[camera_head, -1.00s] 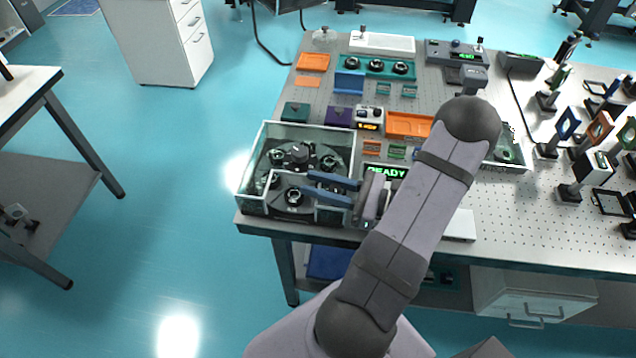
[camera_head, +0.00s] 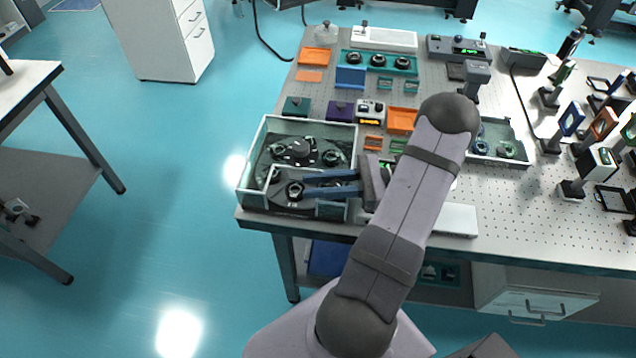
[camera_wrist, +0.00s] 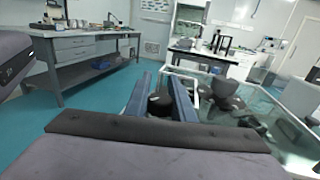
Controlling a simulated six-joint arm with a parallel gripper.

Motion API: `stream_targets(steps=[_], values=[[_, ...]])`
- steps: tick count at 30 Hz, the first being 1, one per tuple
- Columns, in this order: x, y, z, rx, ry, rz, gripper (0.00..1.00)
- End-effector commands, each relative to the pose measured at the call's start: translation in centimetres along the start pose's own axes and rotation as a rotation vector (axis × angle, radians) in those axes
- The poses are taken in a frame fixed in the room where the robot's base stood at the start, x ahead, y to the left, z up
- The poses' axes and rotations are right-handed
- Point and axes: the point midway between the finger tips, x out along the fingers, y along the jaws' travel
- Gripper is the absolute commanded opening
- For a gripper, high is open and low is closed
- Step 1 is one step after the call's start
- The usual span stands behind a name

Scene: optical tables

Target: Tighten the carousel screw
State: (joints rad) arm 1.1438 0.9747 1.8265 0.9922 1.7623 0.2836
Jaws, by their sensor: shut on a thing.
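The carousel (camera_head: 268,165) is a dark round plate with several black ring-like parts, inside a clear-walled box (camera_head: 243,182) at the table's front left corner. My gripper (camera_head: 303,184) has two long blue fingers that reach in from the right over the front of the carousel. In the wrist view the fingers (camera_wrist: 161,95) lie on both sides of a black round knob (camera_wrist: 160,103), which looks like the carousel screw. They are shut on it. The contact is hard to make out in the head view, and my arm hides the area right of the box.
Behind the box are a teal block (camera_head: 296,106), a purple block (camera_head: 340,110) and a small device with a lit display (camera_head: 370,110). Orange trays and a teal rack (camera_head: 378,62) stand farther back. Optics on posts crowd the right. The box walls stand close around the fingers.

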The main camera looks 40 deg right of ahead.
Motion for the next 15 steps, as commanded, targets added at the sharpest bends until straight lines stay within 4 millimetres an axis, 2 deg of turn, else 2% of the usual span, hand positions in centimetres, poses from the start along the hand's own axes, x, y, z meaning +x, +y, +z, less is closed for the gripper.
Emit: stream_targets(steps=[4,5,6,15], values=[[-0.03,-0.04,0.12,0.000,-0.001,-0.003,0.00],[-0.03,-0.04,0.12,0.000,-0.001,-0.003,0.29],[-0.03,-0.04,0.12,0.000,-0.001,-0.003,0.39],[-0.05,-0.03,0.05,0.000,0.000,-0.003,0.41]])
